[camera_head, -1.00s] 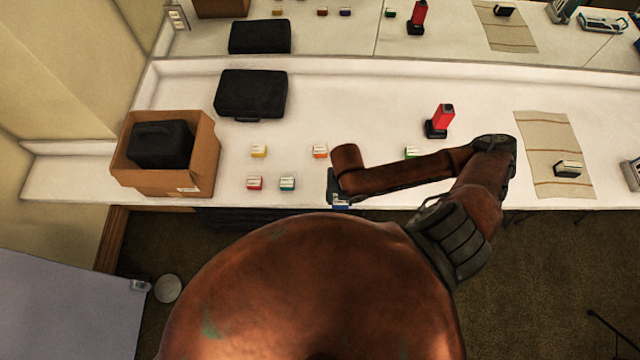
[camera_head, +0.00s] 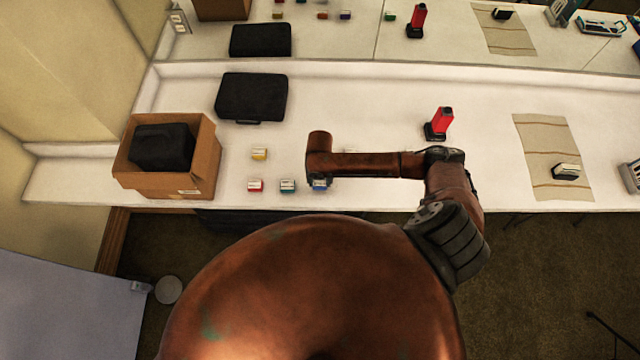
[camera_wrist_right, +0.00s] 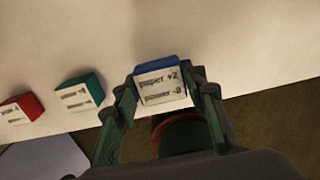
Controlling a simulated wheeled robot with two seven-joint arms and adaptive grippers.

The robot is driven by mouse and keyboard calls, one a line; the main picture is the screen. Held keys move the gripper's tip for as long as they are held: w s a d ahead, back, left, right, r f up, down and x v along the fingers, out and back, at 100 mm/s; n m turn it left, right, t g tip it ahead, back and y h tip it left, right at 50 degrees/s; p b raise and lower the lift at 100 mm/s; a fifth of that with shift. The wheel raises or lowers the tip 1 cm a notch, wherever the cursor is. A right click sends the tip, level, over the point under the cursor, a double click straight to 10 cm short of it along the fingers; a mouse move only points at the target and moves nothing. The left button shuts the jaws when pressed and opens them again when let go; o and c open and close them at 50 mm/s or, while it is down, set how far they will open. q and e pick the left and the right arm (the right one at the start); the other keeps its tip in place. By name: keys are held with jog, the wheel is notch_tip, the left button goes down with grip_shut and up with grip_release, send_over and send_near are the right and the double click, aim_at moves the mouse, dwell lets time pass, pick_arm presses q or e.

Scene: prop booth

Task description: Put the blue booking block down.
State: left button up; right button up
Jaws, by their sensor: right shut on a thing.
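The blue booking block (camera_head: 320,186) shows just below my right wrist in the head view, near the counter's front edge. In the right wrist view the blue block (camera_wrist_right: 162,84) has a white label with print facing the camera. My right gripper (camera_wrist_right: 164,92) is shut on it, one finger on each side. In the head view my right gripper (camera_head: 319,180) is mostly hidden under the wrist. I cannot tell whether the block touches the counter. My left gripper is not in view.
A teal block (camera_head: 288,186) stands close left of the blue one, then a red block (camera_head: 255,185); a yellow block (camera_head: 259,153) is behind. An open cardboard box (camera_head: 200,165) is at left. A red-and-black device (camera_head: 440,124) stands behind my arm. A striped cloth (camera_head: 545,140) lies right.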

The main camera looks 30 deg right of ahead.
aim_at(320, 181)
jog(key=shift+s+f, duration=0.1)
jog(key=shift+f, duration=1.2)
jog(key=o, duration=1.2)
jog(key=shift+f, duration=0.15)
jog(key=shift+c, duration=0.2)
notch_tip(320, 181, up, 12)
jog(key=shift+r, duration=0.15)
